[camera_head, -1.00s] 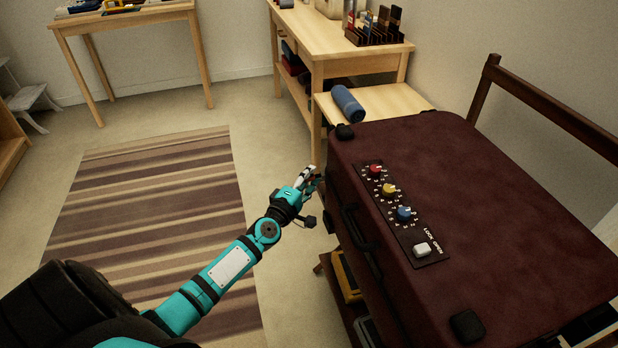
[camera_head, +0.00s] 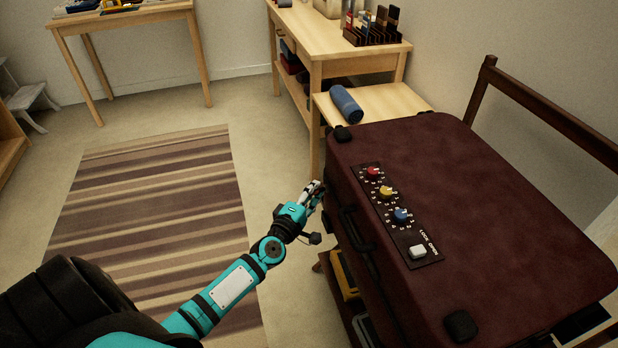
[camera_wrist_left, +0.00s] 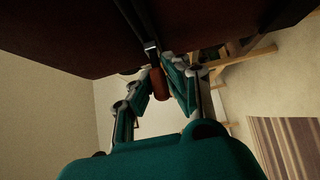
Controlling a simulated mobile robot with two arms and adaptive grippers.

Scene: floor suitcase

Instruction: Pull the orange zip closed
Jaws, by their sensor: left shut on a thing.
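In the left wrist view, the orange zip pull (camera_wrist_left: 159,84) hangs from a small metal slider (camera_wrist_left: 151,46) on a dark zip track. The left gripper (camera_wrist_left: 160,78) is shut on the pull, its fingers on both sides. The head view hides the pull behind the gripper. My right gripper is not in view.
A small wooden table with a rolled blue cloth (camera_head: 346,103) stands behind the suitcase. A wooden workbench (camera_head: 350,55) stands farther back. A striped rug (camera_head: 155,210) covers open floor at the left. Yellow and dark items (camera_head: 344,276) sit under the suitcase.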

